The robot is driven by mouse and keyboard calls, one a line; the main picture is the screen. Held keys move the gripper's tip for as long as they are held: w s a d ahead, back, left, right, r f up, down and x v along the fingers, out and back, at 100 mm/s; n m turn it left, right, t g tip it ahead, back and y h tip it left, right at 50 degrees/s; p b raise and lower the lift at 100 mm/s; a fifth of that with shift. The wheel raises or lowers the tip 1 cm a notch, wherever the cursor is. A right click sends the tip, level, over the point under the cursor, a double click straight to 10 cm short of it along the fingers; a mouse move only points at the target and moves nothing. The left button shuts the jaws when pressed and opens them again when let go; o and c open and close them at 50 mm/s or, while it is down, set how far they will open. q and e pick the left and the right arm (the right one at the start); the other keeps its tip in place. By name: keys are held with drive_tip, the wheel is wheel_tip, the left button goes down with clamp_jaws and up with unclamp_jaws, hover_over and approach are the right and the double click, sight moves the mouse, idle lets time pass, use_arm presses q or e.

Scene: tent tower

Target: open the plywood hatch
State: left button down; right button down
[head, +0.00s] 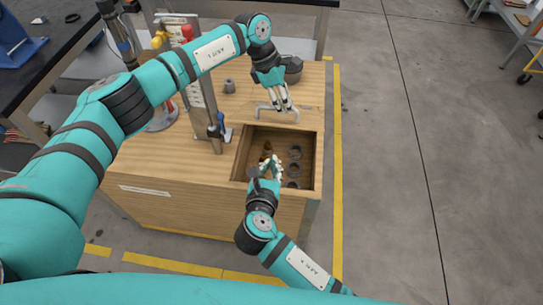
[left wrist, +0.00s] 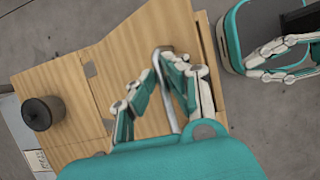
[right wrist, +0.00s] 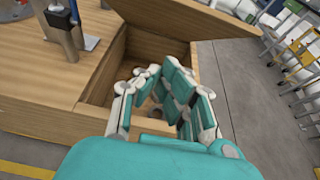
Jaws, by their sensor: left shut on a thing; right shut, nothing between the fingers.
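The plywood hatch (head: 308,114) is a wooden panel behind the open compartment in the bench top. In the left wrist view the hatch (left wrist: 135,45) meets the fixed top at two small hinges and looks tilted there; its exact angle is unclear. My left gripper (head: 284,106) is shut on the hatch's metal handle (head: 263,110); the handle also shows between the fingers in the left wrist view (left wrist: 171,110). My right gripper (head: 271,166) is shut and empty at the compartment's near side. In the right wrist view its fingers (right wrist: 165,92) are in front of the opening.
The compartment (head: 316,165) holds several dark rings and a brown object, partly hidden by my right gripper. A dark knob-like part (left wrist: 43,112) stands on the fixed top. An upright metal post (head: 205,110) stands left of the opening. Open floor lies to the right.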

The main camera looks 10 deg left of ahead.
use_arm(q)
drive_tip(key=shift+w+a+f, duration=0.15)
drive_tip(key=shift+a+f, duration=0.05)
use_arm(e)
drive_tip(key=w, duration=1)
use_arm(q)
drive_tip(key=shift+f, duration=0.15)
use_arm(e)
drive_tip(key=shift+w+r, duration=0.35)
drive_tip(key=shift+r, duration=0.25)
drive_tip(key=shift+w+r, duration=0.3)
drive_tip(key=shift+r, duration=0.25)
use_arm(q)
drive_tip(key=c, duration=1.7)
unclamp_jaws()
drive_tip(key=shift+c, duration=0.2)
drive_tip(key=o, duration=0.4)
drive_tip(key=shift+w+d+f, duration=0.1)
drive_tip(key=shift+w+f, duration=0.1)
drive_tip(key=shift+c, duration=0.2)
use_arm(e)
drive_tip(key=shift+w+f, duration=0.25)
drive_tip(key=shift+w, duration=0.1)
